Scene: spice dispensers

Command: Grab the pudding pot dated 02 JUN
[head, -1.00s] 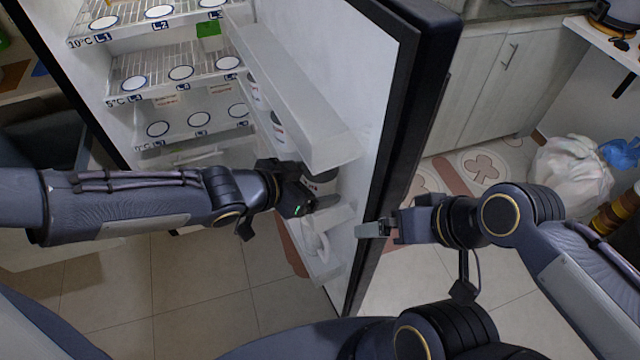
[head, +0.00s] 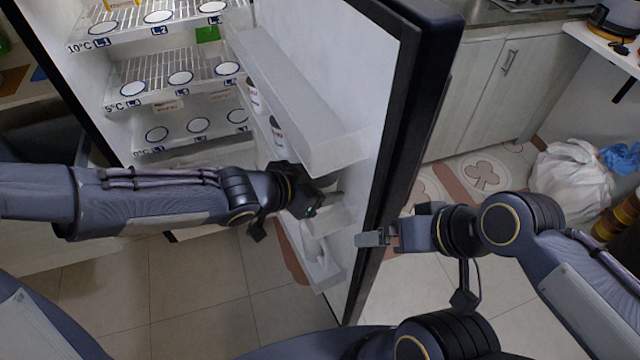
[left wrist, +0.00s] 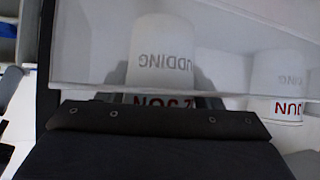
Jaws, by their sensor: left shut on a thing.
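My left gripper (head: 322,196) is at the lower door shelf of the open fridge. It is shut on a white pudding pot (left wrist: 162,58), with fingers on both sides of it in the left wrist view. The pot's PUDDING lettering is upside down there; its red date is partly hidden by my gripper, so I cannot read it fully. A second white pot (left wrist: 275,85) with red JUN lettering stands to the right, its day not legible. In the head view the held pot is mostly hidden. My right gripper (head: 374,239) is by the door's outer edge.
The door shelf (head: 290,95) overhangs my left gripper, and two pots (head: 254,97) (head: 277,132) show behind it. The fridge door (head: 400,140) stands between my grippers. Marked wire shelves (head: 165,75) are at left. White bags (head: 565,172) lie on the floor at right.

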